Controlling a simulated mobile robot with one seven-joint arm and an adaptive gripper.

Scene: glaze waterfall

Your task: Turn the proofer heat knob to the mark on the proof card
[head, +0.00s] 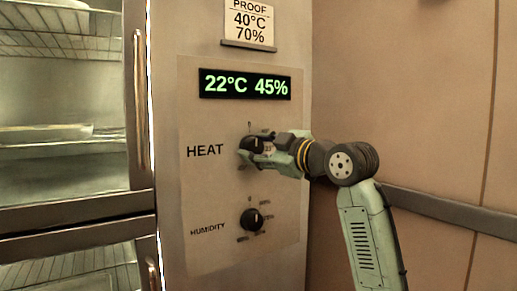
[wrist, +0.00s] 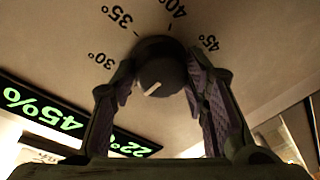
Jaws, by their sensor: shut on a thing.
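The dark round heat knob (head: 252,143) sits on the steel panel right of the word HEAT. My gripper (head: 256,152) is shut on it, with one finger on each side, as the wrist view shows. In the wrist view the knob (wrist: 158,66) has a white pointer line aimed to the lower left, away from the printed 30°, 35°, 40° and 45° marks. The proof card (head: 250,22) above reads 40°C and 70%. The green display (head: 245,84) reads 22°C 45%.
The humidity knob (head: 251,220) is below the heat knob. A glass-fronted cabinet with a long vertical handle (head: 140,100) stands at the left. A wall with a horizontal rail (head: 450,216) is at the right.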

